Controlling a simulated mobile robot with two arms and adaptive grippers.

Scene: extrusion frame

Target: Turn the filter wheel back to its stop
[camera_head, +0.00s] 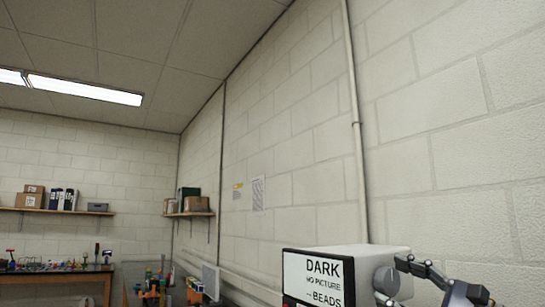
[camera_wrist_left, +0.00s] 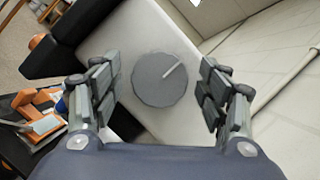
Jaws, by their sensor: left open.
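The filter wheel (camera_wrist_left: 160,80) is a round grey knob on the pale face of a box-shaped device. Its white mark points to the upper right in the left wrist view. The wheel also shows on the device's right side in the head view (camera_head: 385,279). My left gripper (camera_wrist_left: 155,88) is open, with one finger on each side of the wheel and a visible gap on both sides in the left wrist view. It also shows at the lower right of the head view (camera_head: 396,282). My right gripper is not in view.
The device's sign (camera_head: 318,280) reads "DARK", "NO PICTURE" and "BEADS". A block wall with a vertical pipe (camera_head: 356,122) stands behind. A workbench (camera_head: 60,268) and shelves with boxes are far left. Orange parts (camera_wrist_left: 38,110) lie at the left in the left wrist view.

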